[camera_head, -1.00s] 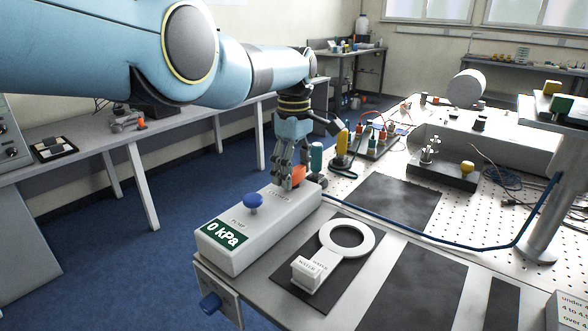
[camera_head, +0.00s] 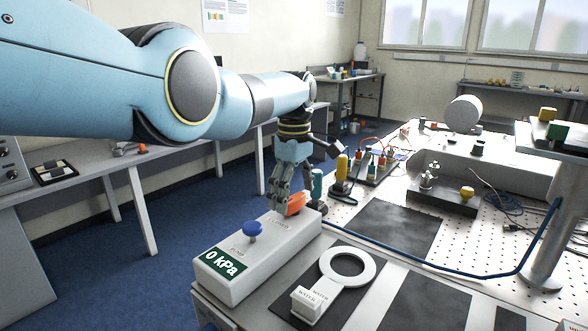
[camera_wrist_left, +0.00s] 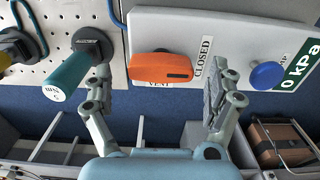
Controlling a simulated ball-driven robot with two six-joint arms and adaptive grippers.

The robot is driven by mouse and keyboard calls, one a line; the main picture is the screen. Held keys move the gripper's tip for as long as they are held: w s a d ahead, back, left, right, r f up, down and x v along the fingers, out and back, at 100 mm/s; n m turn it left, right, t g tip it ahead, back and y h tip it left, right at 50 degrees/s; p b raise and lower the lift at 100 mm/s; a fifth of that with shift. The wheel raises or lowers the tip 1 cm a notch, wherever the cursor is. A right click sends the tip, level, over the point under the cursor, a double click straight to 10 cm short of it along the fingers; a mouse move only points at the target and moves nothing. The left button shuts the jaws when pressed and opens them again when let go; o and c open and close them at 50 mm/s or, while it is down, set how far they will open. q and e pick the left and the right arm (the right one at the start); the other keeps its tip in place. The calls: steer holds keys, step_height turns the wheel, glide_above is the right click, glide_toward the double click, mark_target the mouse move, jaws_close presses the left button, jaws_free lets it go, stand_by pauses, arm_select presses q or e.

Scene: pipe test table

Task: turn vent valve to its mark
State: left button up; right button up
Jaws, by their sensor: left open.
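The vent valve is an orange lever (camera_head: 295,203) on top of a pale grey pump box (camera_head: 235,280). In the left wrist view the open fingers (camera_wrist_left: 160,84) stand apart on either side of the lever. I cannot tell whether either finger touches it. My right gripper is not in view.
A blue knob (camera_head: 253,231) and a 0 kPa display (camera_head: 221,263) are on the same box. A white ring-shaped piece (camera_head: 347,266) lies on a dark mat. A blue hose (camera_head: 450,268) crosses the table.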

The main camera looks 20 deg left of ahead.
mark_target(294, 198)
arm_select(q)
step_height(294, 198, up, 11)
stand_by(0.3)
steer(key=shift+s, duration=0.1)
